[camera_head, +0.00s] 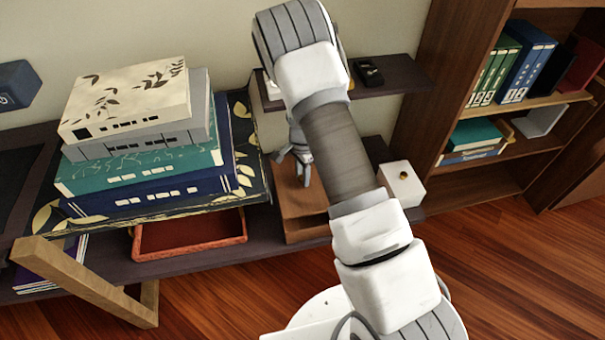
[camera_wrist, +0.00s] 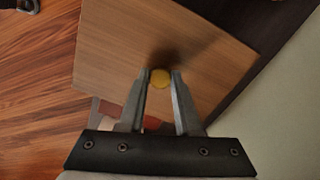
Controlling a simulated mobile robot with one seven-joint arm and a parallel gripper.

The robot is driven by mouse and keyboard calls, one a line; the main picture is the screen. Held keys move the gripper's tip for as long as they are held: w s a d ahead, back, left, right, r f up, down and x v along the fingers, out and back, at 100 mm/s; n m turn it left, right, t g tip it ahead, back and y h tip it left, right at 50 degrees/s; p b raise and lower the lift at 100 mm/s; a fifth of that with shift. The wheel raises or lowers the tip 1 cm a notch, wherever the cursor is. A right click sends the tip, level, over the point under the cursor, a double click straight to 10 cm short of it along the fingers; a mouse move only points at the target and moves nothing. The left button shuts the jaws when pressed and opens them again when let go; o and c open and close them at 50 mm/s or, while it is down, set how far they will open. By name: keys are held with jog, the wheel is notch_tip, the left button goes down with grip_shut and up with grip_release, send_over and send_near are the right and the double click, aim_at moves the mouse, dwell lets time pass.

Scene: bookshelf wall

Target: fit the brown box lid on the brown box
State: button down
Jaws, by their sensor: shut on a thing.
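My gripper (camera_wrist: 160,80) is shut on that knob, with one finger on each side. In the head view the lid (camera_head: 297,198) shows below my gripper (camera_head: 303,178), partly behind my arm. The brown box (camera_head: 303,230) shows beneath the lid on the dark low shelf. My arm hides its right part. I cannot tell whether the lid rests fully on the box or sits slightly above it.
A red tray (camera_head: 190,233) and a stack of large books (camera_head: 145,150) are to the left. A dark upper shelf (camera_head: 395,76) is behind my arm. A bookcase (camera_head: 440,90) stands at right.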

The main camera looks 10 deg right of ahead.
aim_at(302, 187)
jog(key=shift+f+b, duration=1.85)
jog(key=shift+f, duration=1.05)
jog(key=shift+f+b, duration=0.6)
jog(key=shift+f, duration=0.45)
jog(key=c, duration=0.5)
grip_release()
notch_tip(302, 187, up, 18)
jog(key=p, duration=0.6)
jog(key=shift+f, duration=0.25)
